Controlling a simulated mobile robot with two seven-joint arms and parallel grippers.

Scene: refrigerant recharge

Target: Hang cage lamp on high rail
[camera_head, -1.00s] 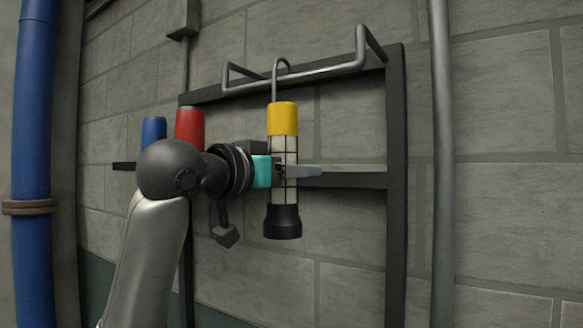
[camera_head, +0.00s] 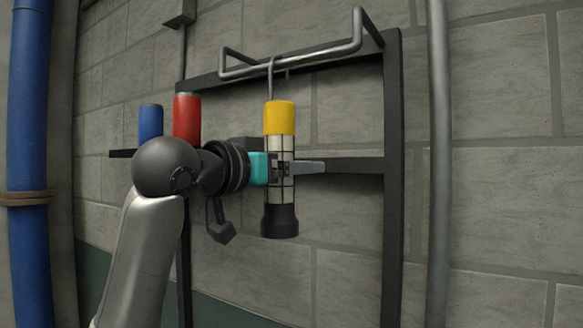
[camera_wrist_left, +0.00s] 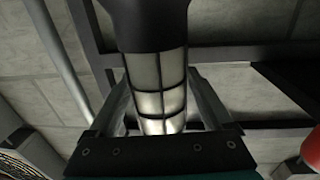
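The cage lamp (camera_head: 279,205) hangs upright in front of the wall frame, with a yellow top, a pale caged body and a black lower end. Its thin hook (camera_head: 270,84) reaches up to the front bar of the high grey rail (camera_head: 310,60) and seems to lie over it; exact contact is too small to tell. My left gripper (camera_head: 303,167) is closed around the caged body from the left. In the left wrist view, its fingers (camera_wrist_left: 160,95) flank the lit cage (camera_wrist_left: 158,75). My right gripper is not in view.
A red cylinder (camera_head: 187,118) and a blue cylinder (camera_head: 151,121) stand left of the lamp, behind my arm. A dark frame (camera_head: 393,200) carries the rail. A blue pipe (camera_head: 30,120) is at far left and a grey pipe (camera_head: 439,150) at right.

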